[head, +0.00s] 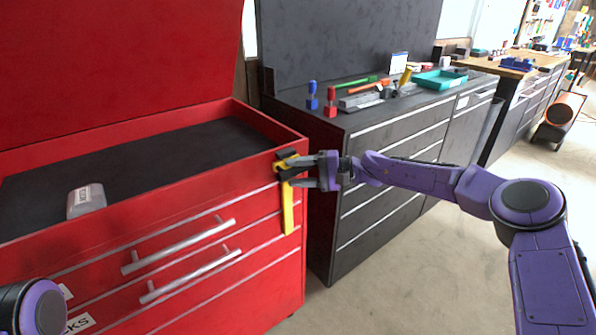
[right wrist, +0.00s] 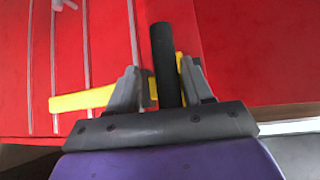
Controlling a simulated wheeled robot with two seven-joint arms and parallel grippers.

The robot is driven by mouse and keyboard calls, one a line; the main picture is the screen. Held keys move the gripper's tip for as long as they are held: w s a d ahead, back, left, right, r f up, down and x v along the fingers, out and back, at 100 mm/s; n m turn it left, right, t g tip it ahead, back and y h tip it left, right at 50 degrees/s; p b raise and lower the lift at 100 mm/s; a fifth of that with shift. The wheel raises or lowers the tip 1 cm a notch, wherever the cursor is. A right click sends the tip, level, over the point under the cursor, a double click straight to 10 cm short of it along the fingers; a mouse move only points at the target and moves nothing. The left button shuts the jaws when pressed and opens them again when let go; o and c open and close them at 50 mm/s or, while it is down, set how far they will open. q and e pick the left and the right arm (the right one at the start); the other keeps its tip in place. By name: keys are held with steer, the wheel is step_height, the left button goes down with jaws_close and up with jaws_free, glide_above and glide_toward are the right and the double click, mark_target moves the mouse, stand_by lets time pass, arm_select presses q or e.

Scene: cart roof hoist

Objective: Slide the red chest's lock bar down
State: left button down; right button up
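The red chest (head: 262,262) stands at the left with its lid raised. Its yellow lock bar (head: 287,212) hangs upright on the front at the right corner, with a black part at its top. The bar also shows in the right wrist view (right wrist: 80,100), with a black handle (right wrist: 165,60) standing out from it. My right gripper (head: 305,171) is at the bar's upper end, fingers apart on either side of the handle. Thin slivers of yellow show between the fingers and handle; firm contact is not clear. My left gripper is out of view.
A grey block (head: 86,201) lies in the chest's dark top tray. Drawer handles (head: 180,246) stick out from the front. A dark workbench (head: 385,175) with tools and a teal tray (head: 440,80) stands to the right.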

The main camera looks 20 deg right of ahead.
steer(key=shift+r, duration=0.1)
steer(key=b+v, duration=0.1)
steer(key=v, duration=0.9)
steer(key=shift+d, duration=0.2)
steer(key=shift+s, duration=0.1)
